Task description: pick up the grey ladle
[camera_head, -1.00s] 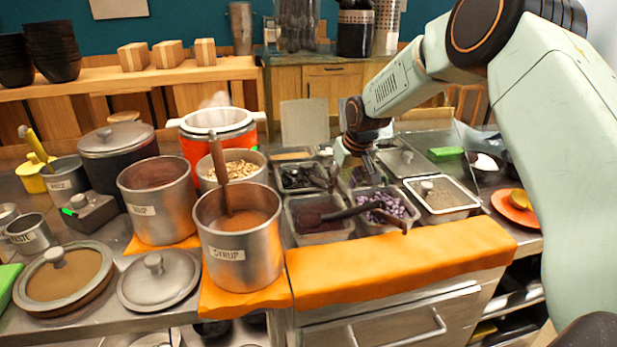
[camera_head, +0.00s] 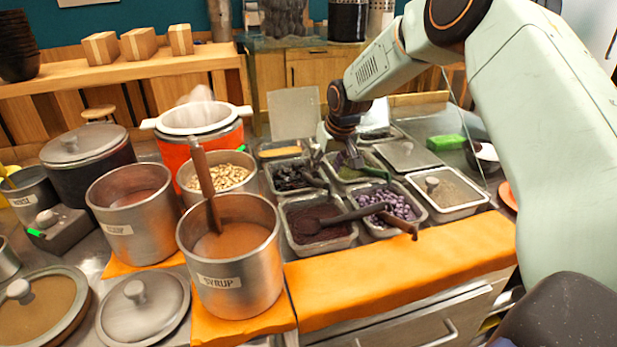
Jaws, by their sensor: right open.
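A dark grey ladle (camera_head: 352,215) lies in a metal tray of dark red-brown topping (camera_head: 297,246), its handle reaching right over the neighbouring tray of purple beans. It looks like the grey ladle, though another dark ladle (camera_head: 314,179) lies in the tray of black topping behind it. My right gripper (camera_head: 350,158) is open and points down over the back tray of green topping, behind and above the dark grey ladle and apart from it. The fingertips are small and partly blend with the tray. My left gripper is out of view.
A green ladle (camera_head: 372,172) lies close to my right gripper, and a brown handle (camera_head: 398,223) sticks out of the purple beans. A tall syrup pot (camera_head: 232,270) with a brown handle stands left of the trays. An orange cloth (camera_head: 400,277) covers the counter's front edge.

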